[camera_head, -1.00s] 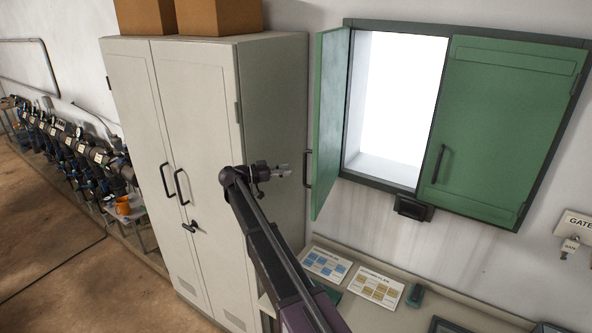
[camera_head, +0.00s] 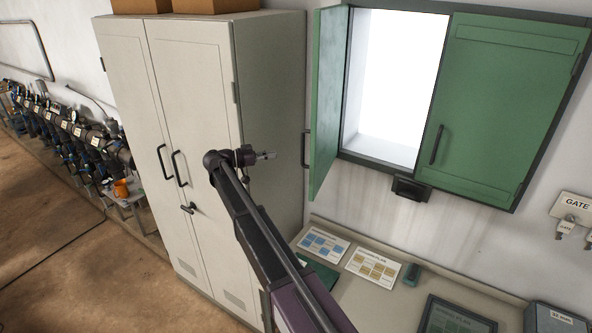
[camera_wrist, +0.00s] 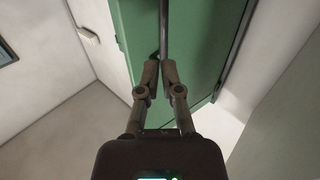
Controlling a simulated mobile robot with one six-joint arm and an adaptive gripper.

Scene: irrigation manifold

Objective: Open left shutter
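The left shutter (camera_head: 325,100) is a green panel swung out from the window, roughly square to the wall, with the bright opening bare beside it. Its dark bar handle (camera_head: 306,149) is on the side facing my arm. My gripper (camera_head: 270,155) is left of the handle, with a visible gap between them. In the wrist view my gripper (camera_wrist: 159,64) has its fingertips close together and nothing clearly held. The handle (camera_wrist: 163,30) runs up just beyond the tips there, before the green shutter (camera_wrist: 190,45).
A tall grey cabinet (camera_head: 190,120) stands close behind my arm. The right shutter (camera_head: 490,110) is closed. A dark box (camera_head: 411,188) sits below the window frame. The counter (camera_head: 390,305) holds cards and a tablet. Pipework (camera_head: 75,135) lines the left wall.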

